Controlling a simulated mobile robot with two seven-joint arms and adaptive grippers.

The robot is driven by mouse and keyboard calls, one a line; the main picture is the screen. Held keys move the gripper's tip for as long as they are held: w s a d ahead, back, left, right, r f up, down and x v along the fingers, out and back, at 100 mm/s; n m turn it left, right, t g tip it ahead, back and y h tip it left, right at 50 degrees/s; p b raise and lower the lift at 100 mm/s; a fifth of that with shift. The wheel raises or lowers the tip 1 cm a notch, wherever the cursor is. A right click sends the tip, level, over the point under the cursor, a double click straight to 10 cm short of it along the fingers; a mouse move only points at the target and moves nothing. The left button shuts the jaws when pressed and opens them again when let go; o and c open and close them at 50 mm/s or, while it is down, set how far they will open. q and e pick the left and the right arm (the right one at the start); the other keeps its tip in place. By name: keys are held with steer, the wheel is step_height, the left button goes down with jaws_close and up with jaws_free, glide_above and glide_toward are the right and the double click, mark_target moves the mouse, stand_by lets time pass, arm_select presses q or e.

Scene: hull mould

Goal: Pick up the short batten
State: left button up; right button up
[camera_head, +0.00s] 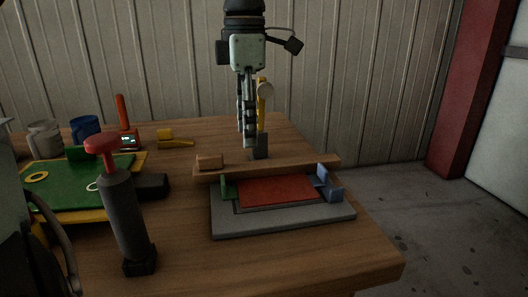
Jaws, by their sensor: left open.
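The short batten (209,162) looks like a small light-brown wooden block. It shows near the left end of a longer wooden batten (290,166); I cannot tell whether it rests on that batten or just behind it. My left gripper (248,140) points straight down above the table, to the right of the short batten and higher than it. It is open and seen nearly edge-on, with nothing visible between its fingers. My right gripper is not in view.
A grey mould (280,222) with a red panel (277,190), green block (228,187) and blue block (329,184) lies in front. A yellow-handled tool (263,105) stands close to the gripper. A dark red-topped tool (124,215) and green tray (70,197) are left. The right front table is clear.

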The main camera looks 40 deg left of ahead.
mark_target(249, 165)
arm_select(q)
steer(key=shift+w+a, duration=0.2)
steer(key=shift+w, duration=0.05)
steer(key=shift+w+a+f, duration=0.1)
steer(key=shift+f, duration=0.15)
step_height(249, 165, down, 2)
steer(key=shift+f, duration=0.15)
step_height(249, 165, down, 5)
steer(key=shift+w+r, duration=0.1)
steer(key=shift+w, duration=0.05)
jaws_close()
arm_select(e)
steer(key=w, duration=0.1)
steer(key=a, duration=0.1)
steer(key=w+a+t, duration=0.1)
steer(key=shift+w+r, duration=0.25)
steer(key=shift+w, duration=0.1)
